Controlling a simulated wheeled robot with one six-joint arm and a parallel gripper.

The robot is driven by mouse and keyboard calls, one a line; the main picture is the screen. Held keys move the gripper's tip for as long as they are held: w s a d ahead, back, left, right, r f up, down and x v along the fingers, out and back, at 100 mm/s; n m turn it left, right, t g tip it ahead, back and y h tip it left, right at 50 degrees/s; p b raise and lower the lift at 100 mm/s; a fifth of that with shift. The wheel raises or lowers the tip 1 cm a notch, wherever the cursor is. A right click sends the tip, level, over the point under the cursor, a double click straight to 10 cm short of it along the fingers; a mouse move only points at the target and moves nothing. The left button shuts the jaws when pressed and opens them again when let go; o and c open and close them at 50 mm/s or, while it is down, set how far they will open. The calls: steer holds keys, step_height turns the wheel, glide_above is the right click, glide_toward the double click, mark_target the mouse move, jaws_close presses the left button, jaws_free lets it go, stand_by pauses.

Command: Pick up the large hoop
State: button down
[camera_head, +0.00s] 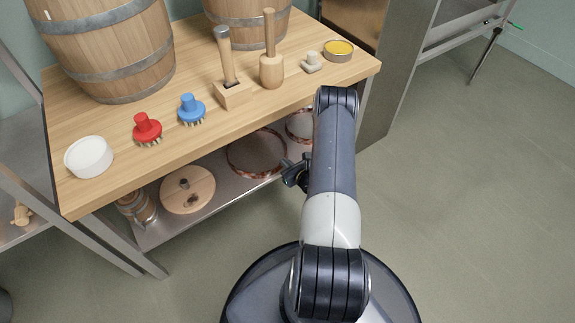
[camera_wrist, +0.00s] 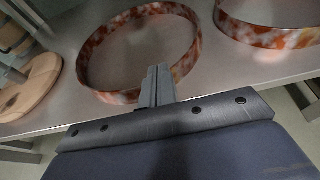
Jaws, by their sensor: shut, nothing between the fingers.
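Two rusty, mottled red-brown hoops lie on the metal shelf under the workbench. The left one (camera_head: 247,177), which looks the larger, lies flat in the head view; in the wrist view the left hoop (camera_wrist: 108,96) shows almost whole. The right hoop (camera_head: 287,128) is partly hidden by my arm, and in the wrist view this hoop (camera_wrist: 265,38) is cut off by the frame. My gripper (camera_head: 290,172) is at the shelf's front edge, close to the left hoop. In the wrist view my gripper (camera_wrist: 158,82) is shut and empty, its fingers overlapping the left hoop's near rim; contact cannot be told.
The bench top (camera_head: 120,175) overhangs the shelf (camera_head: 222,198) and carries barrels, mallets, brushes and tins. A steel panel (camera_head: 397,70) rises on the right. Floor at right is clear.

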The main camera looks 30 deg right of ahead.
steer(key=shift+s+f, duration=0.25)
steer(key=shift+f, duration=0.15)
steer(key=s, duration=0.6)
steer(key=shift+s, duration=0.3)
steer(key=shift+d+r, duration=0.1)
steer(key=shift+r, duration=0.05)
